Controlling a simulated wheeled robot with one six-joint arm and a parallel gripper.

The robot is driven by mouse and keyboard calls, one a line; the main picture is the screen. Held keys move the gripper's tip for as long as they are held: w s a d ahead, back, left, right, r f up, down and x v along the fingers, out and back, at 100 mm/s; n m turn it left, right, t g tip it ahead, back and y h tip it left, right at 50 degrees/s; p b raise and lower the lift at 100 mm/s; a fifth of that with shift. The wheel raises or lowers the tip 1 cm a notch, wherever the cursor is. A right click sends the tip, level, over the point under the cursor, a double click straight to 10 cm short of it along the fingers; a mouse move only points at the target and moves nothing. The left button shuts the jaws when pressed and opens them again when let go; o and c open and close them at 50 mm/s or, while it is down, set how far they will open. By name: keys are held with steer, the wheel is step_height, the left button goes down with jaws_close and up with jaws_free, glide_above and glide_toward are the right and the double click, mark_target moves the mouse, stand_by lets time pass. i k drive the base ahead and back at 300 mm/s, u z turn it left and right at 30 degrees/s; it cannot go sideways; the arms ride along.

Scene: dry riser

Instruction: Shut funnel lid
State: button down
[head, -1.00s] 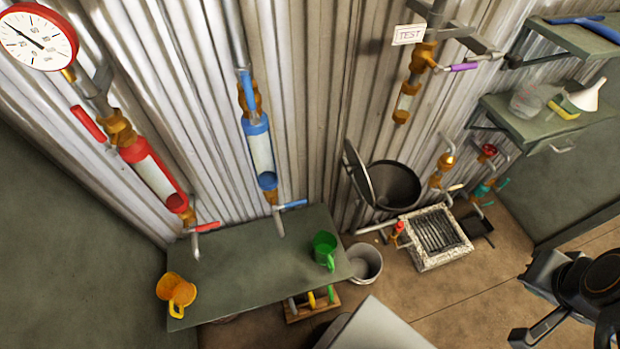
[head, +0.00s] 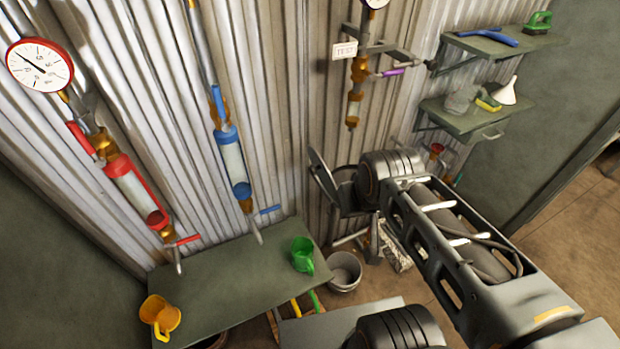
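The funnel is a dark round bowl (head: 349,198) low against the corrugated wall. Its lid (head: 324,180) is a grey disc that stands raised, tilted up at the bowl's left side, so the funnel is open. My arm crosses in front of the bowl in the head view and hides much of its right side. My gripper does not show in this view, so its state and its distance from the lid cannot be seen.
A green table (head: 225,290) holds an orange jug (head: 160,316) and a green jug (head: 302,255). A grey bucket (head: 345,271) stands on the floor below the funnel. A shelf (head: 465,120) at the right carries a small white funnel (head: 507,93).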

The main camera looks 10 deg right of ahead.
mark_target(318, 167)
steer(key=k, duration=1.25)
steer(key=u, duration=0.65)
steer(key=i, duration=0.4)
steer(key=u, duration=0.65)
steer(key=i, duration=1.15)
steer(key=z, duration=0.6)
